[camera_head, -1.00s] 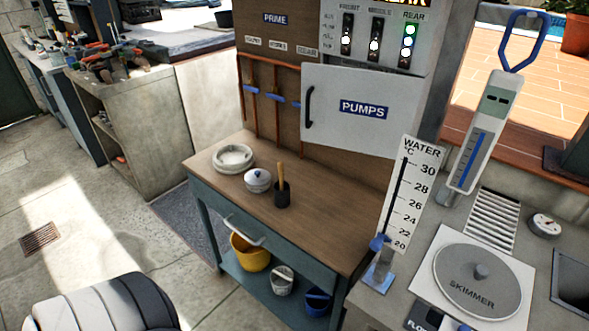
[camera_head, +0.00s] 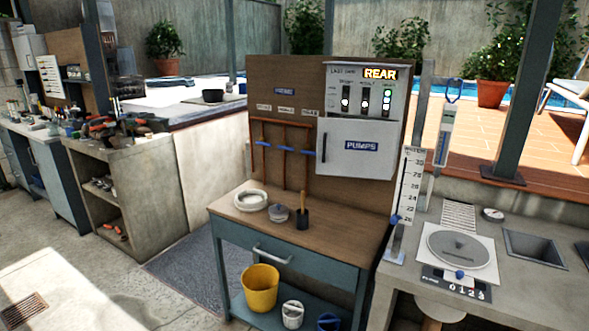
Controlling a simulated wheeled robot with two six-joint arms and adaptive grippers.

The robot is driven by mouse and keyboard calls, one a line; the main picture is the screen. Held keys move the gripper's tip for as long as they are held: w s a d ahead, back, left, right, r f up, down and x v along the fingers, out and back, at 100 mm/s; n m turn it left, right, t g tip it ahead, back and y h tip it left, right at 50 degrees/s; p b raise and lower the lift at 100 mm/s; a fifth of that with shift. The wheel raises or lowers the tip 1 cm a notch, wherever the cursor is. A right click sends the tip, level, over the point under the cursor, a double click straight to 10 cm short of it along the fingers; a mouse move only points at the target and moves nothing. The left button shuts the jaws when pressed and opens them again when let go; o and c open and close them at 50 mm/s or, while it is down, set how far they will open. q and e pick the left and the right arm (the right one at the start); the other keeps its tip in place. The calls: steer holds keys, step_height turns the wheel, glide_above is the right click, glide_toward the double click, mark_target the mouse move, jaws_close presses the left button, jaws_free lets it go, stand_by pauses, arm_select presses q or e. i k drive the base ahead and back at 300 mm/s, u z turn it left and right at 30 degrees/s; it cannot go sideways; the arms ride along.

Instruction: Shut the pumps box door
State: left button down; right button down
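The pumps box door (camera_head: 362,148) is a white panel with a blue PUMPS label (camera_head: 361,146). It hangs on the backboard, below the white panel (camera_head: 364,90) with the REAR display. A dark vertical handle (camera_head: 323,147) is near the door's left edge. That edge juts a little further left than the panel above, so the door looks slightly ajar. The size of the gap and the inside are hidden. Neither of my grippers is in view.
A wood-topped bench (camera_head: 340,225) stands below the door, holding white rings (camera_head: 251,200), a lidded pot (camera_head: 279,213) and a dark cup (camera_head: 302,218). A stone counter (camera_head: 400,272) is to the right. Open floor (camera_head: 110,290) lies at the left.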

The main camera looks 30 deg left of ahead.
mark_target(346, 147)
steer(key=u, duration=0.65)
steer(key=i, duration=0.4)
steer(key=u, duration=0.8)
steer(key=i, duration=0.8)
steer(key=z, duration=0.4)
steer(key=i, duration=0.9)
steer(key=z, duration=0.85)
